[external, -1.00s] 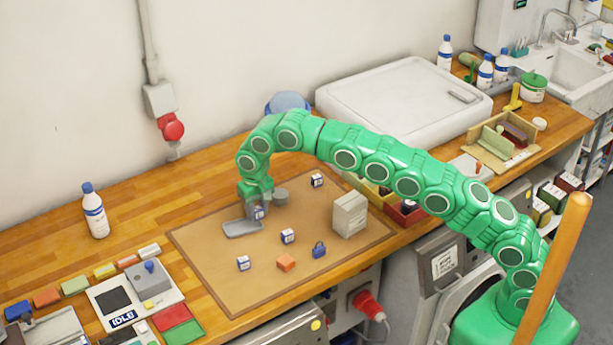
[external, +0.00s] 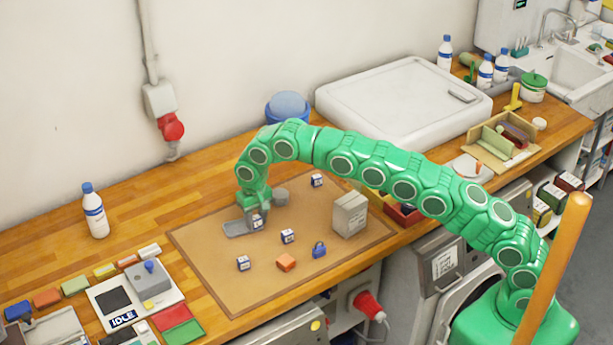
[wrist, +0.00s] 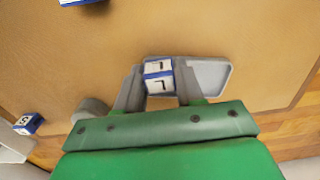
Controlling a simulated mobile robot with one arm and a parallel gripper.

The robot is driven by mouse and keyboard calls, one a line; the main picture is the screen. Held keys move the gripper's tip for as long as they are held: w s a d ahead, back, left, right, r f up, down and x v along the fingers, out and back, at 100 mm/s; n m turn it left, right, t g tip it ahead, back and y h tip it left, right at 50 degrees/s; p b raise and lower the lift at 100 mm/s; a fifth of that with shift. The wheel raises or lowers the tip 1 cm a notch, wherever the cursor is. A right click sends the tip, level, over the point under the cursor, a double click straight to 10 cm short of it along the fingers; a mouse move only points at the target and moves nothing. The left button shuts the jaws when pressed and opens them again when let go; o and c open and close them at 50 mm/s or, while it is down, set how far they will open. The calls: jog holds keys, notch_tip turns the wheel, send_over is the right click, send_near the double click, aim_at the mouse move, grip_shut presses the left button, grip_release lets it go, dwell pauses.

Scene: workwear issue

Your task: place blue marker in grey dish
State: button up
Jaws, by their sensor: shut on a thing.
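My gripper (external: 256,212) is shut on a small white cube with blue bands and a letter on its faces, the blue marker (external: 257,222). The wrist view shows the blue marker (wrist: 158,76) between both fingers. The grey dish (external: 236,229), shallow and oblong, lies on the brown mat. The marker is at the dish's right end in the external view. In the wrist view the dish (wrist: 212,76) extends to the right from behind the marker and right finger. Whether the marker touches the dish floor I cannot tell.
A round grey pot (external: 281,197) stands close behind my gripper.

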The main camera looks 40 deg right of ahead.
aim_at(256, 217)
jog(key=shift+f, duration=0.1)
jog(key=o, duration=1)
jog(key=shift+r, duration=3.85)
jog(key=shift+d+r, duration=0.1)
